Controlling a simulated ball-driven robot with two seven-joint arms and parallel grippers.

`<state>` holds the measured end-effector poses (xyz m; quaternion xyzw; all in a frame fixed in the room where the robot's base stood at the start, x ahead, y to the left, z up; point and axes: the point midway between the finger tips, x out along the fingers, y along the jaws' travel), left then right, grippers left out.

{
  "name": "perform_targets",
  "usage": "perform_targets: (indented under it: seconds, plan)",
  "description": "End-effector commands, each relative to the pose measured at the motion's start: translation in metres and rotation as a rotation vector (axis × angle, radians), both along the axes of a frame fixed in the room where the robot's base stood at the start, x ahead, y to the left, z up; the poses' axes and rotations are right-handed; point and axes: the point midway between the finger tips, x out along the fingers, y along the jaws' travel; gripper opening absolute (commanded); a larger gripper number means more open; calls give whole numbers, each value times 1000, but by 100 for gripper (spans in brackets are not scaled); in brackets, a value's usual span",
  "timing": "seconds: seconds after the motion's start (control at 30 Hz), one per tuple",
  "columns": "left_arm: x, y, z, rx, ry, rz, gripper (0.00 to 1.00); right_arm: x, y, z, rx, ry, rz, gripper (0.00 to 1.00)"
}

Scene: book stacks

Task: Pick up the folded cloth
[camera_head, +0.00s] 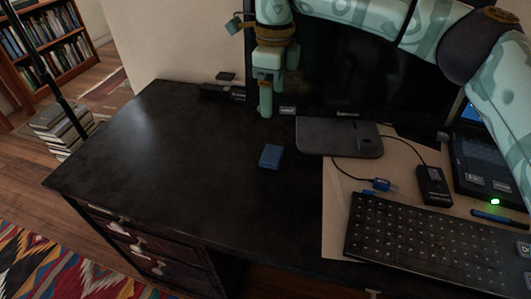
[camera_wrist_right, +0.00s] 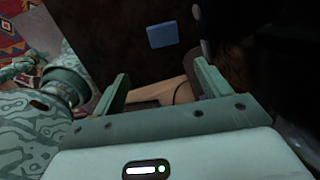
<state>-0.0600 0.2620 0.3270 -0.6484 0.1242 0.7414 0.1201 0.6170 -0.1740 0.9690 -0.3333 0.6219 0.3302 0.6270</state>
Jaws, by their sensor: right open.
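The folded cloth looks like a small flat blue rectangle (camera_head: 271,156) lying on the dark desk, left of the monitor stand. It also shows near the top middle of the right wrist view (camera_wrist_right: 163,34), beyond the fingers. My right gripper (camera_head: 265,108) hangs in front of the monitor's left part, above and behind the cloth in the head view. In the right wrist view its two fingers (camera_wrist_right: 162,76) are spread apart with nothing held between them. The gripper is apart from the cloth. My left gripper is not in view.
The dark desk (camera_head: 150,150) is clear left of the cloth. A monitor (camera_head: 350,80) on a flat stand (camera_head: 340,138) stands behind. A keyboard (camera_head: 430,240), a small black box (camera_head: 433,186) and cables lie on the right. A bookcase (camera_head: 45,45) stands far left.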

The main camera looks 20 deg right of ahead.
Motion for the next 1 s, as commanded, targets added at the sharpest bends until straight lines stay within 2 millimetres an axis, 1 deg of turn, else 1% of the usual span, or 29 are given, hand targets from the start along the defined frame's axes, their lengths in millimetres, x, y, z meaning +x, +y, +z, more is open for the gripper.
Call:
perform_targets:
  seconds: [0.03,0.13,0.17,0.27,0.4,0.5,0.6,0.77,0.87,0.97,1.0]
  plan:
    - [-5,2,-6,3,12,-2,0,2,0,-13,0,9,-1,76]
    - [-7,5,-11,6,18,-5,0,3,0,-25,-1,15,-1,76]
    - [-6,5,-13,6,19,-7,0,3,-1,-30,-1,15,0,76]
    - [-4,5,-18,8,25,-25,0,3,-1,-52,1,19,0,76]
    - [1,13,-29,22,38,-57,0,3,0,-90,1,20,1,76]
    - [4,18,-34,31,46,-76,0,3,-1,-110,1,19,0,76]
    - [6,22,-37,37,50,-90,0,3,0,-122,0,14,0,76]
    - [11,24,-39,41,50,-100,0,3,-1,-130,1,12,0,76]
    - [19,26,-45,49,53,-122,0,3,-2,-147,0,17,0,76]
    - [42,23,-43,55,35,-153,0,3,-3,-153,1,15,0,76]
    - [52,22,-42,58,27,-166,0,3,-4,-157,1,15,1,76]
